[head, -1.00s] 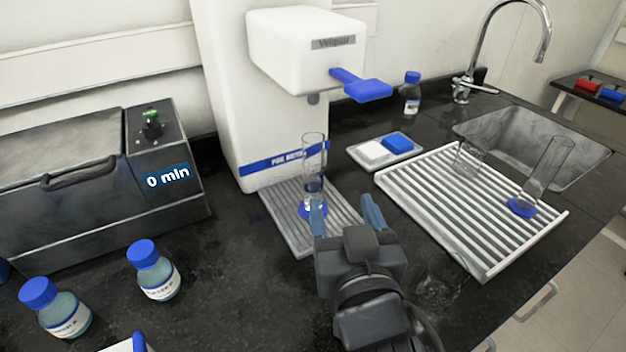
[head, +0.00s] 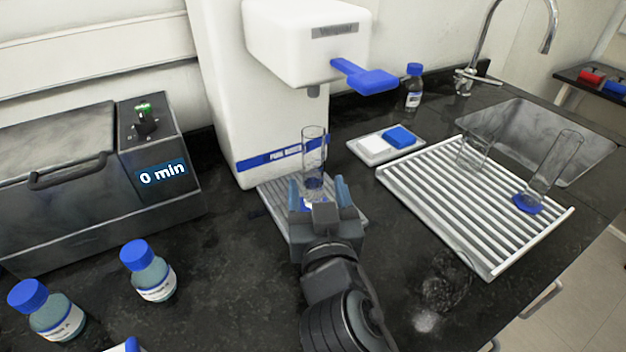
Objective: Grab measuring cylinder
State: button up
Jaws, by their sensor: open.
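A clear measuring cylinder (head: 314,150) with a blue base stands upright on the grey drip tray (head: 270,198) under the white dispenser. My gripper (head: 318,186) is open, with its blue fingertips on the near side of this cylinder's lower part. Its fingers hide much of the base, and I cannot tell whether they touch the cylinder. A second clear cylinder (head: 556,165) with a blue base leans to the right on the white drying rack at the right.
The white dispenser (head: 222,90) has a blue lever (head: 365,77) above the cylinder. The drying rack (head: 480,262) also holds a glass beaker (head: 474,152). A grey water bath (head: 75,175) and two blue-capped bottles (head: 150,272) (head: 47,312) are at left.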

aim_at(315, 154)
jog(key=shift+p+x, duration=0.65)
jog(key=shift+x, duration=2.3)
jog(key=c, duration=1.2)
jog(key=shift+r, duration=0.2)
jog(key=shift+r, duration=1.1)
jog(key=shift+d+r, duration=0.1)
jog(key=shift+r, duration=0.8)
jog(key=shift+s+d+r, duration=0.5)
jog(key=shift+d+r, duration=0.6)
jog(key=shift+d, duration=0.7)
jog(key=shift+s+d+r, duration=0.5)
jog(key=shift+d+r, duration=0.55)
jog(key=shift+d, duration=0.8)
jog(key=shift+s+d+r, duration=0.55)
jog(key=shift+d+r, duration=0.55)
jog(key=shift+d, duration=0.7)
jog(key=shift+d, duration=0.1)
